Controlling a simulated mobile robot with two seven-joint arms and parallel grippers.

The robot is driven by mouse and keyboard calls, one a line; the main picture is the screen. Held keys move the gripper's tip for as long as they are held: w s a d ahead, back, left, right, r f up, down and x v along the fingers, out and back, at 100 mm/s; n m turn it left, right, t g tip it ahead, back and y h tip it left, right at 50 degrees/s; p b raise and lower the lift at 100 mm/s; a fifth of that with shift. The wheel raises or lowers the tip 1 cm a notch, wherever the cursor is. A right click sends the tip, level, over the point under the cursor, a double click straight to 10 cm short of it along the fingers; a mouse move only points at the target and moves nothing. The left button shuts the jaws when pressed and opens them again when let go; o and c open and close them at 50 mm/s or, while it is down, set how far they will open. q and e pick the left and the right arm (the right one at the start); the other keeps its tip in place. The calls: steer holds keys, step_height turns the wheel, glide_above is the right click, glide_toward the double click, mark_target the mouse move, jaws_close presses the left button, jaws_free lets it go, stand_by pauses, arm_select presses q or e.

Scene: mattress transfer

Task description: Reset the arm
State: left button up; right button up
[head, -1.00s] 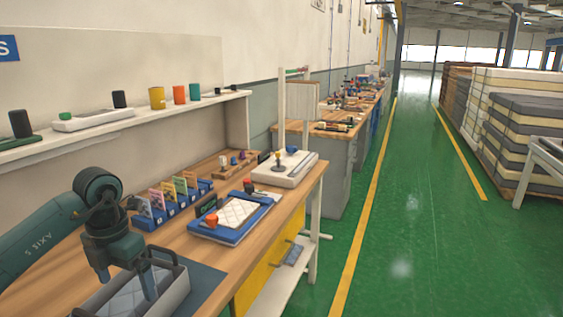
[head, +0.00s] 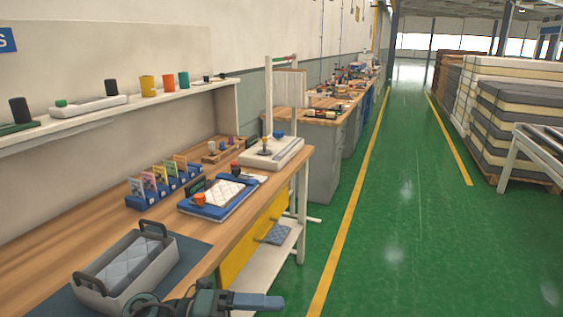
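My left gripper (head: 262,302) is low at the bottom edge of the head view, pointing right, in front of the workbench. I see it side-on, so I cannot tell how far its fingers are apart; nothing shows held in it. The rest of its arm is mostly out of frame. The grey tray (head: 160,270) with two dark handles sits on a dark mat (head: 195,252) on the bench. A pale quilted mattress piece (head: 128,262) lies inside it. The gripper is apart from the tray, to its lower right. My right gripper is out of view.
On the wooden bench (head: 60,245) stand a blue tray with a quilted pad (head: 222,190), a blue card rack (head: 160,195) and a white fixture (head: 272,155). A shelf runs along the wall. The green aisle (head: 400,230) at right is clear; mattress stacks (head: 515,130) stand beyond it.

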arm_select(q)
steer(key=w+a+f+n+t+y, duration=0.1)
steer(key=a+f+n+t+y, duration=0.25)
steer(key=n+t, duration=0.65)
steer(key=a+f+n+t+y, duration=0.2)
steer(key=a+n+t+y, duration=0.3)
steer(key=n, duration=0.9)
steer(key=s+a+f+n+g+y, duration=0.3)
steer(key=s+f+n, duration=0.7)
steer(key=f, duration=0.5)
steer(key=shift+s+f+g+y+p, duration=0.4)
steer(key=shift+s+g+y, duration=0.5)
steer(key=shift+y, duration=0.35)
